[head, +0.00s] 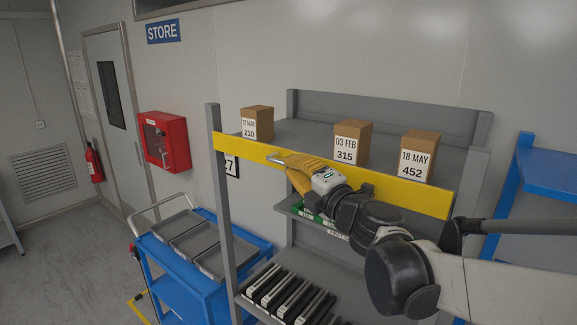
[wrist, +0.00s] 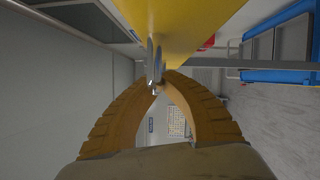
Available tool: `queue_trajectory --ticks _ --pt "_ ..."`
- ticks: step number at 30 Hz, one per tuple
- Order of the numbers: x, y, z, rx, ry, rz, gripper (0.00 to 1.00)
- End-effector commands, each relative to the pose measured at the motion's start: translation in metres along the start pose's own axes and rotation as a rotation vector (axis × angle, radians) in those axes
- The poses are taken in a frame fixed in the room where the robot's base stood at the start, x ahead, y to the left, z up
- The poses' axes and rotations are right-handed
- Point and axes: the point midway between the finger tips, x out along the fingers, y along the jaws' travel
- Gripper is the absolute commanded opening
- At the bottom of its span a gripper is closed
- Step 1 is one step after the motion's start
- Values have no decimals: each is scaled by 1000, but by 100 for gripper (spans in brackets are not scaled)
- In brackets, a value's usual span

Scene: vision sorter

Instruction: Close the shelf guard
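The shelf guard (head: 400,194) is a yellow bar across the front of the rack's top shelf, below the boxes. Its left end meets the left post (head: 219,200), and its right end is beside the right post (head: 478,160); I cannot tell whether either end is latched. A small metal handle (head: 276,158) projects from the bar's left half. My gripper (head: 284,161) has orange-brown fingers at this handle. In the wrist view, the fingertips come together on the metal handle (wrist: 155,68), beside the yellow guard (wrist: 180,25). The fingers and arm hide part of the bar.
Cardboard boxes (head: 257,123) stand on the top shelf behind the bar. Dark items (head: 288,295) lie on a lower shelf. A blue trolley (head: 190,273) with grey trays stands at left, and a blue rack (head: 549,171) at right.

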Motion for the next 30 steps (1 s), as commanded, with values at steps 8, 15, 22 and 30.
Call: queue_trajectory --ticks 8,15,22,30 --pt "1 1 2 14 -2 -5 0" --pt "1 2 2 14 -3 -4 18" --pt "1 1 2 13 -1 -4 32" --pt "-13 1 2 13 -3 -5 32"
